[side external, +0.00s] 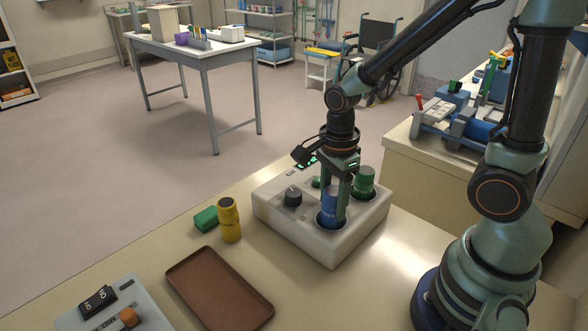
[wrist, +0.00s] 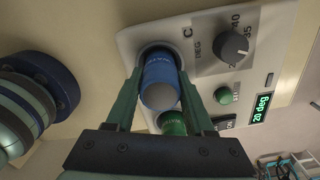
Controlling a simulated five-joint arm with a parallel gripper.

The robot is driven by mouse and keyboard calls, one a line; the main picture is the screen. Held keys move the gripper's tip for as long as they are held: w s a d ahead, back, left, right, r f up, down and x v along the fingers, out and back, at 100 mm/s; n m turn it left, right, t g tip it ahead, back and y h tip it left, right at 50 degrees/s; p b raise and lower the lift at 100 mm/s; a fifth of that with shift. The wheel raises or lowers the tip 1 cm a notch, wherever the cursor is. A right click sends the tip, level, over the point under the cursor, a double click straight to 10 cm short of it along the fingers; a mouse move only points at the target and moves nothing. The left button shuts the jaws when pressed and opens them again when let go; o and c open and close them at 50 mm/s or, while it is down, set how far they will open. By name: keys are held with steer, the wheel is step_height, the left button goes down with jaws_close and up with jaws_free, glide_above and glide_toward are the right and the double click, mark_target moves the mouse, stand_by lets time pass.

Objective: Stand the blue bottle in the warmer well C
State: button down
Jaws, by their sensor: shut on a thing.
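The blue bottle (side external: 329,203) is upright in the front well of the white warmer (side external: 318,246); its lower part is hidden inside the well. In the wrist view the blue bottle (wrist: 160,73) sits in the round well beside a letter C (wrist: 187,32). My gripper (side external: 338,183) is shut on the bottle from above, with one finger on each side in the wrist view (wrist: 163,90). I cannot tell whether the bottle's base touches the well floor.
A green bottle (side external: 364,182) stands in another well, close by my gripper. A dark knob (side external: 293,196) is on the warmer top. A yellow bottle (side external: 229,219), a green block (side external: 206,218), a brown tray (side external: 218,288) and a grey switch box (side external: 103,306) lie to the left.

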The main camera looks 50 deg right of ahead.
steer(key=shift+f, duration=0.65)
steer(key=c, duration=0.5)
jaws_free()
steer(key=shift+c, duration=0.2)
steer(key=shift+r, duration=0.15)
steer(key=shift+r, duration=5.4)
steer(key=n, duration=0.2)
steer(key=r+n+t, duration=0.1)
steer(key=n, duration=0.1)
steer(key=shift+d+r, duration=0.15)
steer(key=shift+d, duration=0.05)
steer(key=r+n+t, duration=0.1)
steer(key=n, duration=0.4)
steer(key=d+r+n+t, duration=0.1)
steer(key=n+t, duration=0.1)
steer(key=n, duration=0.4)
steer(key=r+n+t, duration=0.1)
steer(key=r+n, duration=0.1)
steer(key=n, duration=0.4)
steer(key=shift+s+d+t, duration=0.15)
steer(key=shift+s+t, duration=0.1)
steer(key=shift+t, duration=0.05)
